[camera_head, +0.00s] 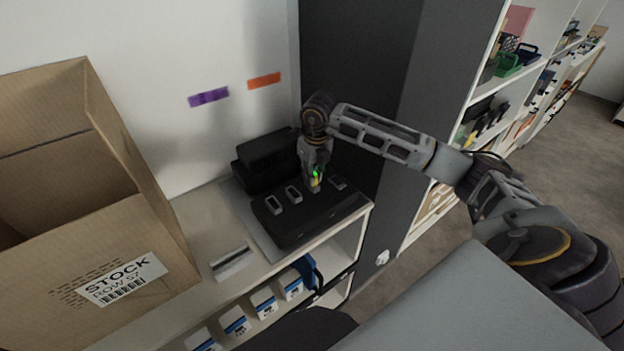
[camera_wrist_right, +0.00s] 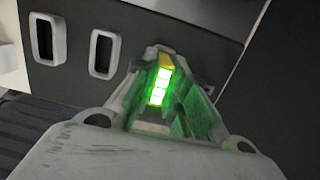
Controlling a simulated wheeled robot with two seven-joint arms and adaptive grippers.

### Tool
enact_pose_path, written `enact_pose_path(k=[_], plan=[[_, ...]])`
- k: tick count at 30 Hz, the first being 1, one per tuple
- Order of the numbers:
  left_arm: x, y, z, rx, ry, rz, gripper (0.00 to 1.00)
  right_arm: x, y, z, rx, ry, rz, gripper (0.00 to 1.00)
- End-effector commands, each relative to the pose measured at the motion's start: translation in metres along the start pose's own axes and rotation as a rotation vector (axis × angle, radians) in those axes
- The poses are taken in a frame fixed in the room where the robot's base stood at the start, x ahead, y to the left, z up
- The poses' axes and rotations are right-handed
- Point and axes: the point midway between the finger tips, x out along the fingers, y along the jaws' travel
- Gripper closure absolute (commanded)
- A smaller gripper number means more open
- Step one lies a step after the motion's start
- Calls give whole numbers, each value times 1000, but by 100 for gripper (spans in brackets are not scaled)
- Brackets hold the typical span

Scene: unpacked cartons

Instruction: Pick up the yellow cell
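The yellow cell (camera_head: 315,182) is at the tip of my right gripper (camera_head: 314,186), over the row of slots on the black dock (camera_head: 290,231). In the right wrist view the cell (camera_wrist_right: 164,62) has a yellow end and a row of lit green lights. The fingers of the right gripper (camera_wrist_right: 165,85) converge closely on both sides of it and look shut on it, with green glow on their inner faces. The cell's lower end is hidden, so I cannot tell how deep it sits in a slot. My left gripper is not in view.
Empty pale-rimmed slots (camera_head: 293,194) flank the cell. A black case (camera_head: 265,160) stands behind the dock, near the wall. A large open carton (camera_head: 60,270) fills the left. White-blue boxes (camera_head: 264,303) sit on the shelf below. Stocked shelves (camera_head: 492,100) stand at right.

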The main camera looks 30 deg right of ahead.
Motion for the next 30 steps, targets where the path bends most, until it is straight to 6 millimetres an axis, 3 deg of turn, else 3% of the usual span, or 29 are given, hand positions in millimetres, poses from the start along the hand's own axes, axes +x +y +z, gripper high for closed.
enact_pose_path(k=[17, 30], plan=[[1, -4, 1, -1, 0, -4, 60, -7, 0, 1, 0, -1, 0, 100], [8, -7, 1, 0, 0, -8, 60, -58, 0, 8, 0, -4, 0, 100]])
